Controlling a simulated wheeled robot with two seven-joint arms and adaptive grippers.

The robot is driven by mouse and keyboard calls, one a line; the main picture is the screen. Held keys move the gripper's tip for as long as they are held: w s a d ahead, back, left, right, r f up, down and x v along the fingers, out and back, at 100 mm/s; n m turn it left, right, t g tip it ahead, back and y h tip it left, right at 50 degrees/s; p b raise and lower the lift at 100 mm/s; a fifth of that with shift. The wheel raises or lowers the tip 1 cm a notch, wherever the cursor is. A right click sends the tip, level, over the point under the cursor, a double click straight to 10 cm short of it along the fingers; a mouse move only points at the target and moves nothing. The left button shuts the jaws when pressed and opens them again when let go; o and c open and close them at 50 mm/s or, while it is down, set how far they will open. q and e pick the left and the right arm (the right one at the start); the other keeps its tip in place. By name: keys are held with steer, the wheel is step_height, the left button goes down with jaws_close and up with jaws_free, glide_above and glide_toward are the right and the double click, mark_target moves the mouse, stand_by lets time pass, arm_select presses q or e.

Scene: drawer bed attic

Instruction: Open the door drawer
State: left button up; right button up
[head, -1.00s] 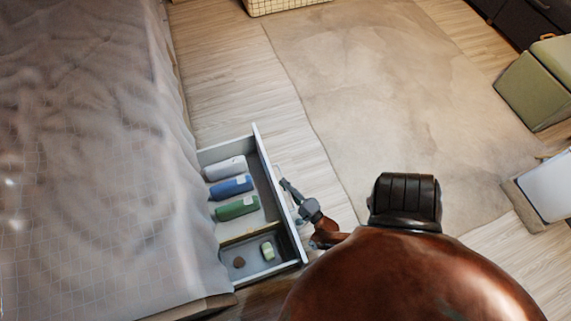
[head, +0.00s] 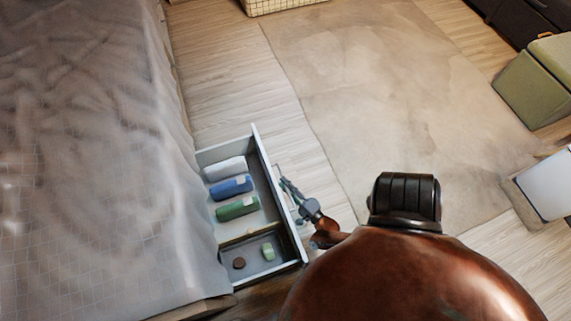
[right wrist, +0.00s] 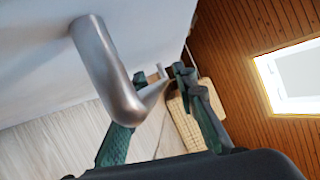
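The drawer (head: 279,205) stands pulled out from under the bed, its inside showing in the head view. My right gripper (head: 287,192) is at the outer side of the drawer's front panel. In the right wrist view the grey metal handle (right wrist: 112,75) stands out from the pale front panel (right wrist: 40,60). The right gripper's fingers (right wrist: 160,100) are spread apart, with part of the handle crossing in front of one finger and reaching between them. Whether they touch it I cannot tell. My left gripper is not in view.
The drawer holds white, blue and green rolls (head: 233,186), plus a brown round item (head: 239,263) and a pale green item (head: 268,251). The bed (head: 90,150) fills the left. A rug (head: 400,90) lies right of the drawer, with a green box (head: 535,90) beyond. Floor between is clear.

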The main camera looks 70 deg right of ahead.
steer(key=v, duration=0.7)
steer(key=shift+s, duration=0.25)
steer(key=shift+a, duration=0.1)
